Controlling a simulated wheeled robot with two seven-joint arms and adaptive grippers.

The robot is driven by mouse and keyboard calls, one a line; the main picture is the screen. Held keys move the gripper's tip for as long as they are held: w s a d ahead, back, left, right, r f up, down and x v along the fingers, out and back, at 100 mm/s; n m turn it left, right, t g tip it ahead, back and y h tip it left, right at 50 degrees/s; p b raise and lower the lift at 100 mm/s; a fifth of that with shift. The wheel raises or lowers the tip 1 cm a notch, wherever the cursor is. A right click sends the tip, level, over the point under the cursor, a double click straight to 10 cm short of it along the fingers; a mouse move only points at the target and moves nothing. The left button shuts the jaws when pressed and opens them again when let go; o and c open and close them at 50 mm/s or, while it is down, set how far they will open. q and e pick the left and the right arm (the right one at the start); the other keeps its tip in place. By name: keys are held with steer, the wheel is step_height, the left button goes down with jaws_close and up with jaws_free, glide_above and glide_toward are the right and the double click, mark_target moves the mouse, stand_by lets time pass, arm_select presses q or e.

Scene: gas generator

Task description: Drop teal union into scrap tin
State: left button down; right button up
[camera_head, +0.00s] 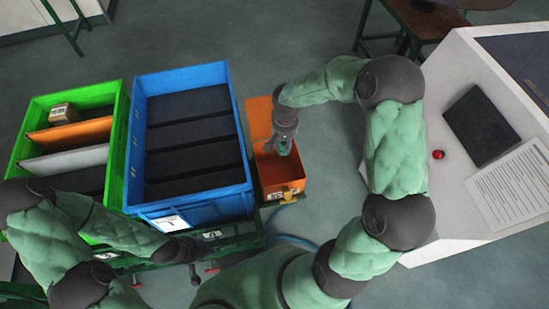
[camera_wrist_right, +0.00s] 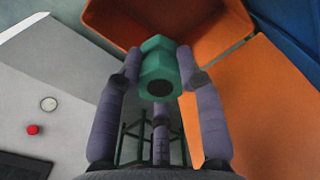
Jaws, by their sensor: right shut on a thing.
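The teal union (camera_wrist_right: 160,68) is a hex-shaped fitting held between the fingertips of my right gripper (camera_wrist_right: 158,75) in the right wrist view. In the head view my right gripper (camera_head: 284,132) points down over the open orange tin (camera_head: 298,180), and a bit of the teal union (camera_head: 284,149) shows at its fingertips. The orange tin also shows behind the union in the right wrist view (camera_wrist_right: 215,25). Whether the union is below the tin's rim is hard to tell. My left gripper (camera_head: 192,262) is low at the front, near the green rack; its jaws are too small to read.
A blue crate (camera_head: 133,150) with black dividers stands left of the tin. A green crate (camera_head: 121,110) with a small box (camera_head: 63,113) is further left. A white console (camera_head: 440,80) with a red button (camera_head: 438,154) stands at right.

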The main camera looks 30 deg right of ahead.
steer(key=shift+f+b, duration=0.75)
steer(key=shift+f, duration=0.8)
steer(key=o, duration=1.3)
step_height(320, 180, up, 12)
steer(key=shift+r, duration=0.1)
